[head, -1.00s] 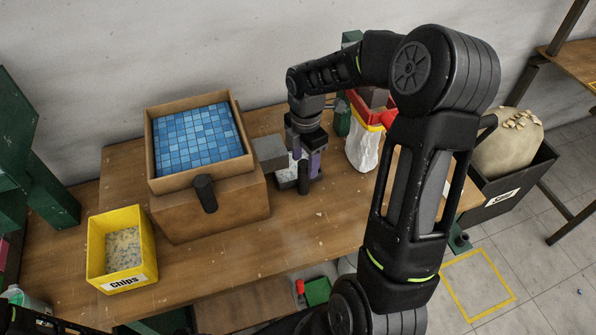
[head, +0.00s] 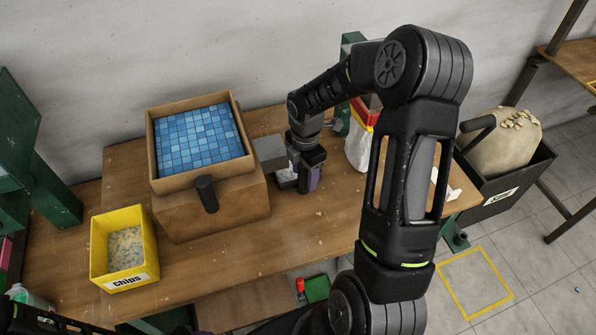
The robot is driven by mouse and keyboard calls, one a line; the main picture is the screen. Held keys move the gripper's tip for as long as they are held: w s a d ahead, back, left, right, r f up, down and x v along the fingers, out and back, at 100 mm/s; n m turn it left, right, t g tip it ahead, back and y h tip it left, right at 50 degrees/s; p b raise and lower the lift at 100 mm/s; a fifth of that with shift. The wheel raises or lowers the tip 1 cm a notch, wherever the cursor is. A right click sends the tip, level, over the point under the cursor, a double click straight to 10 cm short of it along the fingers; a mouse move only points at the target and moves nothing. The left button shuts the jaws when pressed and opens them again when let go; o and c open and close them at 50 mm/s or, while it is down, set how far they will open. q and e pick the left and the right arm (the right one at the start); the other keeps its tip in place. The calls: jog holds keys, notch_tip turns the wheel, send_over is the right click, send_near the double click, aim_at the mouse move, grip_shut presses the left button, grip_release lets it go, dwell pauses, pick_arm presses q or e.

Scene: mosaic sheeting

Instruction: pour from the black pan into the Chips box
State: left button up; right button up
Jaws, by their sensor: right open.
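The yellow Chips box (head: 133,281) stands open at the left front of the table, with pale chips inside. I cannot identify the black pan for certain. A black handle (head: 207,194) sticks out at the front of the wooden box with blue tiles; whether it belongs to a pan is unclear. My right gripper (head: 306,183) points down over the table, right of that box. It is open, close to a grey block (head: 269,153) and a pale speckled item (head: 286,178) partly hidden behind it. A dark link of my left arm shows at the bottom left; its gripper is out of view.
The wooden box (head: 235,212) fills the table's left middle. A white bag (head: 357,150) stands behind my right arm, partly covered. A black bin (head: 507,190) with a tan sack (head: 503,150) stands right of the table. The table's front middle (head: 300,235) is clear.

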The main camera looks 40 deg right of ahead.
jog(key=shift+c, duration=0.4)
grip_shut()
dwell(0.5)
